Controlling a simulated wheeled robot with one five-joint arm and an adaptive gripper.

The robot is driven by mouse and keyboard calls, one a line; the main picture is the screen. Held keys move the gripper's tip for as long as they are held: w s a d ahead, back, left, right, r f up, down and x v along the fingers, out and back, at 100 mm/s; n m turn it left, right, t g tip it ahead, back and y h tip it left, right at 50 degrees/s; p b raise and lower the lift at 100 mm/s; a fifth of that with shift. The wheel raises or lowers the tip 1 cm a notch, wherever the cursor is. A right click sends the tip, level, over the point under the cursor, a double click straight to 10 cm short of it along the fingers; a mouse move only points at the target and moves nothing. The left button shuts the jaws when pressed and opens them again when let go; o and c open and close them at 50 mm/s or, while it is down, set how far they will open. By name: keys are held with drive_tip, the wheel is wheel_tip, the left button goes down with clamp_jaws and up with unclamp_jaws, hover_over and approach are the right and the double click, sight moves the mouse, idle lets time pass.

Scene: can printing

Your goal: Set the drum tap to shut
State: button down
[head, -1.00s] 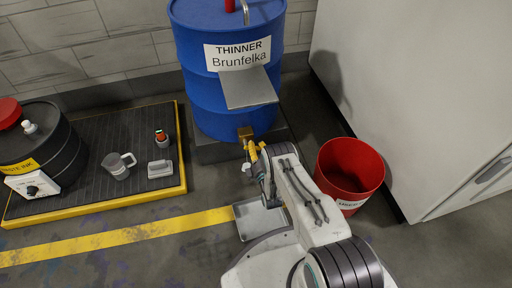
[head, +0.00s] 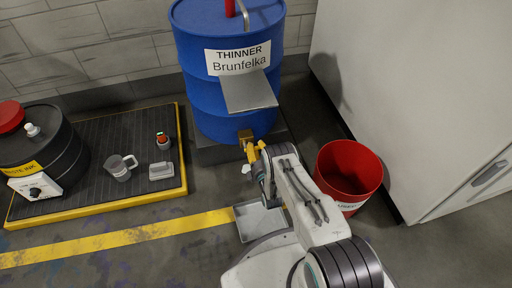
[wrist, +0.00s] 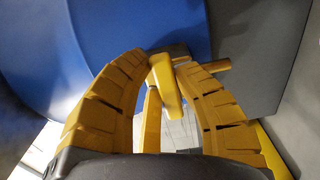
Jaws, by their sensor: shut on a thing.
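The blue drum (head: 222,100), labelled "THINNER Brunfelka", stands upright on a low dark block against the wall. Its brass tap (head: 245,136) sticks out low on the front. The tap's yellow lever (head: 251,153) hangs down, partly beside my fingers. In the wrist view the lever (wrist: 165,85) is between the tips of my two yellow fingers, angled down toward the camera. My gripper (head: 260,150) is at the tap, shut on the lever; it also shows in the wrist view (wrist: 168,65). The fingers partly hide the tap body, so its exact setting is hard to read.
A grey metal tray (head: 244,222) lies on the floor below the tap. A red bucket (head: 335,185) stands right of my arm, near a pale cabinet (head: 410,90). A yellow-edged platform (head: 100,207) at left holds a black drum (head: 62,150), a mug (head: 118,168) and small items.

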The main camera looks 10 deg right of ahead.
sight(256, 147)
drive_tip(key=c, duration=0.9)
unclamp_jaws()
drive_tip(key=shift+c, duration=0.2)
drive_tip(key=o, duration=0.4)
wheel_tip(256, 147, up, 9)
drive_tip(key=shift+w, duration=0.15)
drive_tip(key=shift+r, duration=0.35)
drive_tip(key=shift+c, duration=1.1)
drive_tip(key=shift+r, duration=0.3)
drive_tip(key=shift+c, duration=0.9)
drive_tip(key=shift+f, duration=0.15)
drive_tip(key=shift+s, duration=0.2)
